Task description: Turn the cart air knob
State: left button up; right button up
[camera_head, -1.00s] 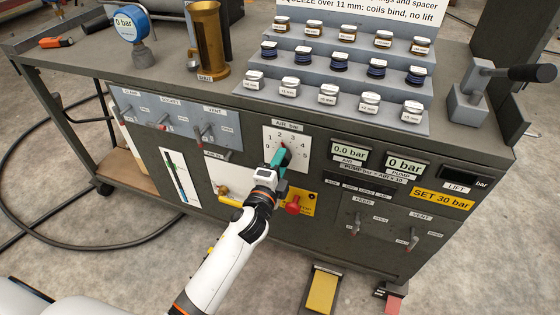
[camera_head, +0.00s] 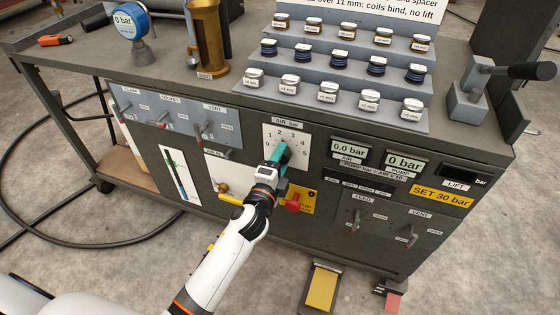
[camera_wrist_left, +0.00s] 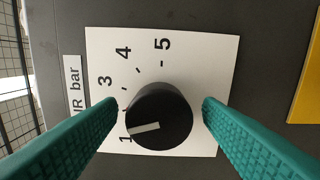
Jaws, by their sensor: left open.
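The black round air knob (camera_wrist_left: 160,115) sits on a white dial plate (camera_wrist_left: 150,60) marked with numbers in the left wrist view. Its white pointer line lies toward the 1. In the head view the plate (camera_head: 270,131), labelled AIR bar, is on the cart's front, and the knob is mostly hidden by my gripper. My left gripper (camera_head: 279,154) has teal fingers and is at the plate. In the left wrist view its open fingers (camera_wrist_left: 160,112) stand on either side of the knob, with a small gap showing at each side. My right gripper is not in view.
A red knob (camera_head: 293,204) on a yellow panel is just below right of my gripper. Displays reading 0.0 bar (camera_head: 349,149) and 0 bar (camera_head: 404,163) are to the right. Small levers line the cart front.

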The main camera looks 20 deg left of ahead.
pick_arm(q)
jog(key=shift+s, duration=0.1)
jog(key=s, duration=1.1)
jog(key=shift+s+a, duration=0.25)
jog(key=shift+s, duration=0.15)
